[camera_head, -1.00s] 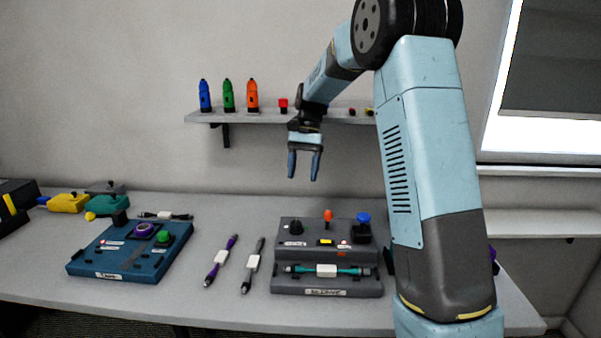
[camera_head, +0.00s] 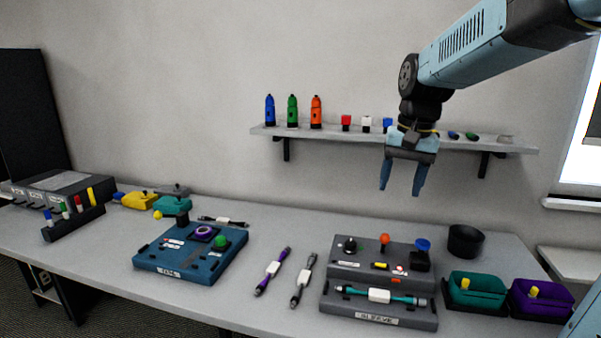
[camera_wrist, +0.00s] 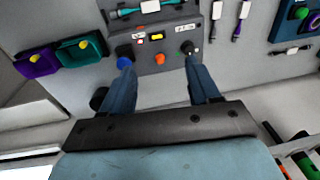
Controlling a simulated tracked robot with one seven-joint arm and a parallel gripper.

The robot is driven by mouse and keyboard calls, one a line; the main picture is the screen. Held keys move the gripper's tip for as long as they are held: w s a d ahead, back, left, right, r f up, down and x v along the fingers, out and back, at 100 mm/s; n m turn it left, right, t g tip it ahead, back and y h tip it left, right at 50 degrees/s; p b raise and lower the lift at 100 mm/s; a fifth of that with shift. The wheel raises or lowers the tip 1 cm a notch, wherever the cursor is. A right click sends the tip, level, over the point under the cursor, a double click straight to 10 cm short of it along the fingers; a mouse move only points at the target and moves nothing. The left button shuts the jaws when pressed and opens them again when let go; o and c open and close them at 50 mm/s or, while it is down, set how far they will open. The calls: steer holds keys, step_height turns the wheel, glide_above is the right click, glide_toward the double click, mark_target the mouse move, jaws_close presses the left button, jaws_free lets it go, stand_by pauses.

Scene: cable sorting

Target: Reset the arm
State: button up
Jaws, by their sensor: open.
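My gripper (camera_head: 402,180) hangs from my arm at the upper right in the head view. It points down with its two blue fingers apart and nothing between them. It is in front of the wall shelf and above the back of the grey device (camera_head: 340,310). In the wrist view my gripper (camera_wrist: 160,75) is open, with the grey device (camera_wrist: 160,35) beyond the fingertips. A teal cable with a white label (camera_head: 379,295) lies in the front of that device.
A purple cable (camera_head: 272,272) and a dark grey cable (camera_head: 303,281) lie left of the grey device. A blue device (camera_head: 165,263) stands further left. Teal (camera_head: 476,301) and purple (camera_head: 541,310) bins and a black cup (camera_head: 466,241) stand right. The shelf (camera_head: 350,139) holds bottles and blocks.

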steer(key=s+d+f+n+t, duration=0.1)
steer(key=s+t, duration=0.1)
steer(key=s, duration=0.6)
steer(key=s+d+f+n+t, duration=0.1)
steer(key=s+n+t, duration=0.1)
steer(key=s, duration=0.6)
steer(key=shift+s+d+t+h, duration=0.15)
steer(key=shift+d+t+h, duration=0.15)
steer(key=shift+h, duration=0.1)
